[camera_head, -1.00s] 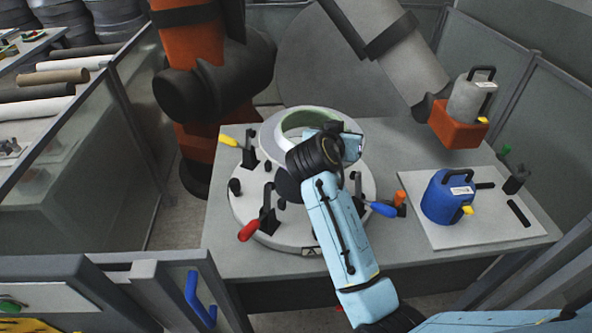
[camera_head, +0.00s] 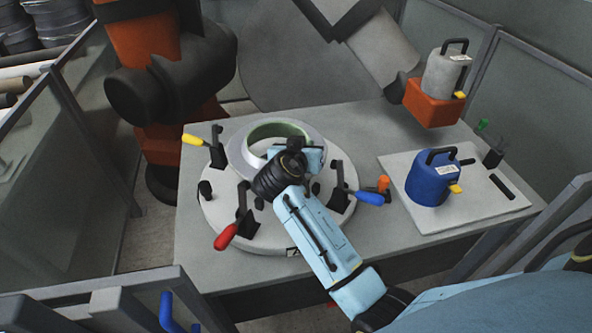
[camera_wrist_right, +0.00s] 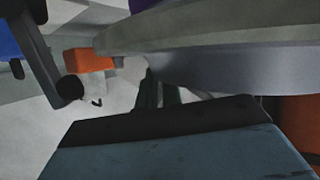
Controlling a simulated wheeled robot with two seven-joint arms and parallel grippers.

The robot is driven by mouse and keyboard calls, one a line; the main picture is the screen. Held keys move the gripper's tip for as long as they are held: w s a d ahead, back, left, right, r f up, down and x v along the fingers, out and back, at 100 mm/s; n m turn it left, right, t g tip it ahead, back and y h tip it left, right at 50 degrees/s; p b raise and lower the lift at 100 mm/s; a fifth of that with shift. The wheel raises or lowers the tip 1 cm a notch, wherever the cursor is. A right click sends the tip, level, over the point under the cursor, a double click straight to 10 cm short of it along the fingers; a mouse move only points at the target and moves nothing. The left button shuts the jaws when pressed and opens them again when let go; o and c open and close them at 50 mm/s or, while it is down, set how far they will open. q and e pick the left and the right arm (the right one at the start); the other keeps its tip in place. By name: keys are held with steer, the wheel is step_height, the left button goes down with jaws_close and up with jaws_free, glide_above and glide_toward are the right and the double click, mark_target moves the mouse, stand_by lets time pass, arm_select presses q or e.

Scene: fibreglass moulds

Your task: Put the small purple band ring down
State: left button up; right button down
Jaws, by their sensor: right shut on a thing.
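A pale grey ring (camera_head: 240,150) with a green inner face is over the round white fixture (camera_head: 215,215) on the table. It looks level and low. I cannot tell whether it touches the fixture. My right gripper (camera_head: 306,147) is at its near right side, shut on its wall; my wrist hides part of that side. In the right wrist view a curved grey edge (camera_wrist_right: 230,60) crosses the top above my gripper (camera_wrist_right: 158,92), and a little purple (camera_wrist_right: 139,5) shows at the top border. My left gripper is out of view.
Clamps with yellow (camera_head: 193,140), red (camera_head: 226,237) and blue (camera_head: 369,198) handles surround the fixture. A blue container (camera_head: 428,186) stands on a pale board (camera_head: 480,212) at right. A grey container (camera_head: 445,75) sits in an orange holder (camera_head: 432,104) behind.

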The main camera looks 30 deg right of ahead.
step_height(320, 180, down, 2)
steer(key=shift+w+f, duration=0.1)
steer(key=shift+w, duration=0.05)
steer(key=shift+f, duration=1.9)
steer(key=shift+f+b, duration=0.1)
steer(key=shift+b, duration=0.25)
steer(key=c, duration=1.6)
jaws_free()
steer(key=shift+o, duration=0.2)
steer(key=v, duration=1.2)
